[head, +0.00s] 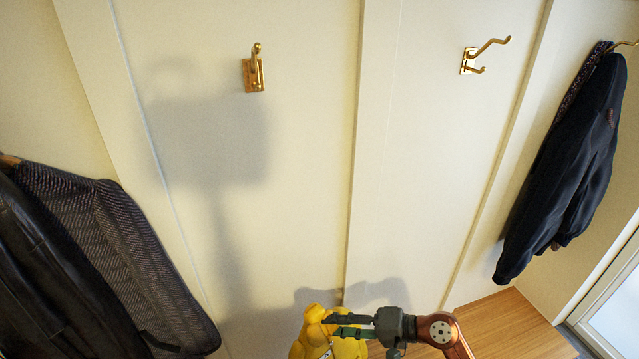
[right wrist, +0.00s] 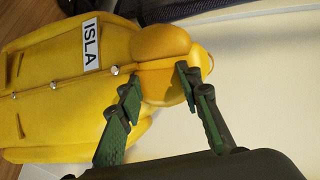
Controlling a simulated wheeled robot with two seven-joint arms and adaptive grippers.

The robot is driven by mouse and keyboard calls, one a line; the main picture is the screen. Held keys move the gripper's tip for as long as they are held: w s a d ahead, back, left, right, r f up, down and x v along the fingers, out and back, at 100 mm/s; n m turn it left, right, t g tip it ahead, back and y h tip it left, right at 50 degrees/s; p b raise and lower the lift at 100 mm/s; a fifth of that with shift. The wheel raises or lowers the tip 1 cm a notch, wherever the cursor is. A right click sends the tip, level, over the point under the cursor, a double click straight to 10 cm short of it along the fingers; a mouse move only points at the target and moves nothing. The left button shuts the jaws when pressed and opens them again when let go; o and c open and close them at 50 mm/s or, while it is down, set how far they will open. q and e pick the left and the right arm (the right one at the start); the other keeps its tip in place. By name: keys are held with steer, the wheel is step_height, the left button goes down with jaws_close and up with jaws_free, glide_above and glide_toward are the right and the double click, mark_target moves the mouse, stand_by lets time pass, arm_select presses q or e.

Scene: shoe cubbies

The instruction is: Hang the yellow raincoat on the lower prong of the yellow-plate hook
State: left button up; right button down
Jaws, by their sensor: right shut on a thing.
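The yellow raincoat (head: 312,335) is at the bottom middle of the head view, mostly cut off by the frame. In the right wrist view the raincoat (right wrist: 50,85) shows snaps and an ISLA name label. My right gripper (head: 338,325) is shut on the raincoat near its collar or hood, one finger on each side in the right wrist view (right wrist: 158,88). Two brass-coloured double hooks are on the wall: a left hook (head: 254,75) and a right hook (head: 468,62) with a long upper and short lower prong.
A black jacket (head: 40,265) and a patterned grey coat (head: 115,235) hang at the left. A dark navy jacket (head: 565,160) hangs at the far right. A wooden bench top (head: 515,325) lies below. The wall panels between the hooks are clear.

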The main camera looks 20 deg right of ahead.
steer(key=w+a+r+p, duration=0.1)
steer(key=a+r+p, duration=0.15)
steer(key=r, duration=0.65)
steer(key=w+a+r+p, duration=0.1)
steer(key=a+r, duration=0.2)
steer(key=r, duration=0.6)
steer(key=w+a+r+p, duration=0.2)
steer(key=a+r, duration=0.1)
steer(key=r, duration=0.6)
steer(key=s+r+m+t+h+p, duration=0.1)
steer(key=s+r+m+t+p, duration=0.1)
steer(key=r, duration=1.1)
steer(key=s+r+m+t+h+p, duration=0.2)
steer(key=s+r, duration=0.1)
steer(key=r, duration=1)
steer(key=shift+d, duration=0.45)
steer(key=w+f+t+b, duration=0.1)
steer(key=w+b, duration=0.1)
steer(key=w, duration=1)
steer(key=shift+w+f, duration=0.35)
steer(key=shift+w, duration=0.05)
